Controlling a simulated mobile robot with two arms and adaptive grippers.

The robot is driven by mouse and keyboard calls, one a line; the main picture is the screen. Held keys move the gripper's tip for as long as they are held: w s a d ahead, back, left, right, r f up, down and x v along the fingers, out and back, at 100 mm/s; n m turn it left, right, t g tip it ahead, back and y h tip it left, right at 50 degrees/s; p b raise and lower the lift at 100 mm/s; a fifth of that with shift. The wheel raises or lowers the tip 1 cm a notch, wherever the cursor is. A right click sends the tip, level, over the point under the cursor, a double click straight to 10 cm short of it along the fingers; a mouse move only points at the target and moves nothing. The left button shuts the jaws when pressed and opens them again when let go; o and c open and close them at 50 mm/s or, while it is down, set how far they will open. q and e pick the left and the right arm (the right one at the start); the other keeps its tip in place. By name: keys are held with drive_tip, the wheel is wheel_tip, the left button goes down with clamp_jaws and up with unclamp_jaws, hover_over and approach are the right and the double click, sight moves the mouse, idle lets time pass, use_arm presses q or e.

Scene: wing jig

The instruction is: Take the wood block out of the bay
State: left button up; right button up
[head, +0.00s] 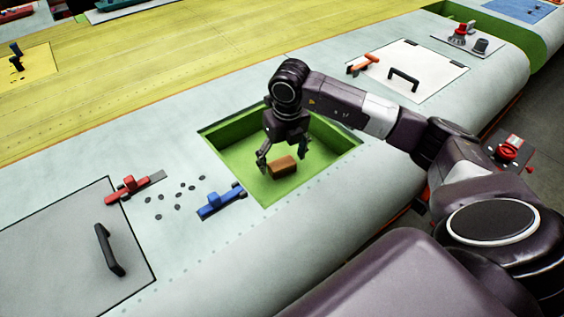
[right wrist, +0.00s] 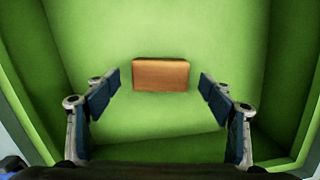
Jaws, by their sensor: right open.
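The wood block (head: 284,166) is a small brown box lying on the floor of the green bay (head: 330,133), a rectangular recess in the pale wing surface. My right gripper (head: 283,158) reaches down into the bay and is open above the block. In the right wrist view the block (right wrist: 161,75) lies between the lines of the two spread fingers (right wrist: 160,90), a little beyond their tips, with green floor showing on both sides. It looks untouched. My left gripper is not in view.
A blue clamp (head: 220,201) and a red clamp (head: 130,188) sit left of the bay, with several dark fasteners between. A grey panel with a black handle (head: 109,250) is at lower left. A white panel (head: 410,72) lies at upper right. Bay walls surround the gripper.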

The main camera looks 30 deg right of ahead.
drive_tip(key=shift+w+f, duration=0.15)
drive_tip(key=shift+f, duration=0.4)
drive_tip(key=shift+w+f, duration=0.15)
drive_tip(key=shift+f, duration=0.4)
drive_tip(key=c, duration=1.3)
drive_tip(key=shift+r, duration=0.1)
